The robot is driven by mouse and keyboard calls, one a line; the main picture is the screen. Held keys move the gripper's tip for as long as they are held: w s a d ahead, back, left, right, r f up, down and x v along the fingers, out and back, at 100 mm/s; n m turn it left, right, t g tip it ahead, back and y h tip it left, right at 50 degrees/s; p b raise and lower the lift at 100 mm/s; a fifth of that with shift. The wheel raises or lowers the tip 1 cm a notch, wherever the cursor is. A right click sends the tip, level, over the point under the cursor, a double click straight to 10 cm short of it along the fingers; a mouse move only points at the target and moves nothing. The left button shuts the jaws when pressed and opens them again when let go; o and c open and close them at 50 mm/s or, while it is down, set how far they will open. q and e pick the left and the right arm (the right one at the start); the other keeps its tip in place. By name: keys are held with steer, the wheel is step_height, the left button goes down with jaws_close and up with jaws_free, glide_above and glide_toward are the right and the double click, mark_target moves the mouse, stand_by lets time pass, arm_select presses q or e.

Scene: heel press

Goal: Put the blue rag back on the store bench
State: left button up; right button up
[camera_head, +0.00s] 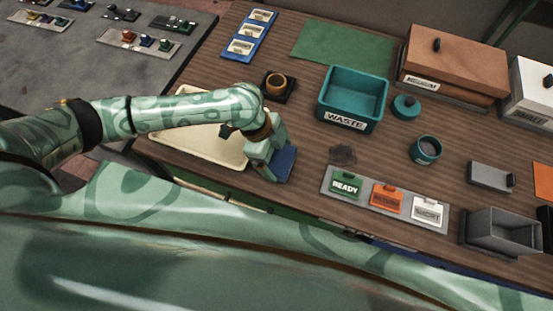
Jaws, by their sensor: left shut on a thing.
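My left gripper (272,172) is shut on the blue rag (284,163), a small dark-blue folded piece. The gripper points down, at the right edge of the cream tray (175,141) on the wooden bench (300,142). The gripper hides part of the rag, and I cannot tell whether the rag touches the bench top. No label shows which surface is the store bench. My right gripper is not in view.
A teal WASTE bin (352,97) stands behind the rag, to the right. A dark smudge (343,154) marks the wood near a plate of READY and other tags (384,200). A brown cup (276,84) is behind the gripper. A grey surface (90,65) with several small trays lies far left.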

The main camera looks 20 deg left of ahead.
mark_target(273, 157)
arm_select(q)
steer(key=shift+f, duration=1.4)
steer(key=shift+f, duration=0.1)
steer(key=o, duration=0.6)
steer(key=p+v, duration=0.2)
steer(key=v, duration=1)
